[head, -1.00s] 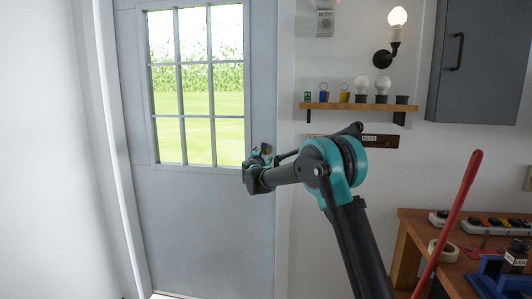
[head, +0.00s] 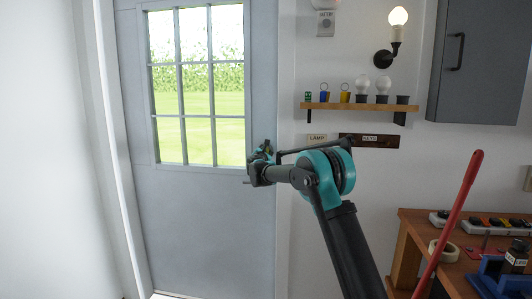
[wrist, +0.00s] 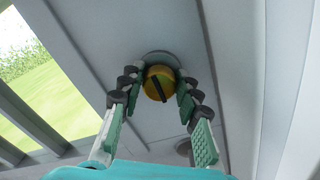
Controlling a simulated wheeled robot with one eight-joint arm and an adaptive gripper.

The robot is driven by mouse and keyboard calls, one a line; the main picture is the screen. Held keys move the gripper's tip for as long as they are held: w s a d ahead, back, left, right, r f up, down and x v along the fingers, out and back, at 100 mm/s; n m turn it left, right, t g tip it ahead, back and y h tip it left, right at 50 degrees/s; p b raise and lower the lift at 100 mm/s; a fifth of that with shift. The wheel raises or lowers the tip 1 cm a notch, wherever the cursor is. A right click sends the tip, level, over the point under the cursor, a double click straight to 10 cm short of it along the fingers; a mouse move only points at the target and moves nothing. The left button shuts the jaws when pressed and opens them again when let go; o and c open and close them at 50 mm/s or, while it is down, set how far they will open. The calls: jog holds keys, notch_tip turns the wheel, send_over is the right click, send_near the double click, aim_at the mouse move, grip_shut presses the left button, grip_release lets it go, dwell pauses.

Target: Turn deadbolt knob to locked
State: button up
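The deadbolt knob (wrist: 158,84) shows in the wrist view as a round yellow-brass knob with a dark, slightly slanted bar across its face. It sits on a round grey plate on the grey door (head: 205,220). My gripper (wrist: 157,90) has one finger on each side of the knob, with the green pads close to its sides. A thin gap seems to show on the left; contact on the right is unclear. In the head view my gripper (head: 262,152) is at the door's right edge, and the knob is hidden there.
The door has a paned window (head: 197,85). To the right are a small shelf (head: 358,107), a grey cabinet (head: 480,62) and a workbench (head: 425,222) with a red bar (head: 455,210) before it.

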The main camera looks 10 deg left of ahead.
jog(key=c, duration=0.6)
jog(key=shift+o, duration=0.2)
jog(key=shift+m, duration=0.4)
jog(key=m, duration=0.2)
jog(key=shift+m, duration=0.4)
jog(key=m, duration=0.3)
jog(key=shift+f+m, duration=0.1)
jog(key=shift+m, duration=0.3)
jog(key=m, duration=1)
jog(key=shift+f, duration=0.1)
jog(key=shift+m, duration=0.4)
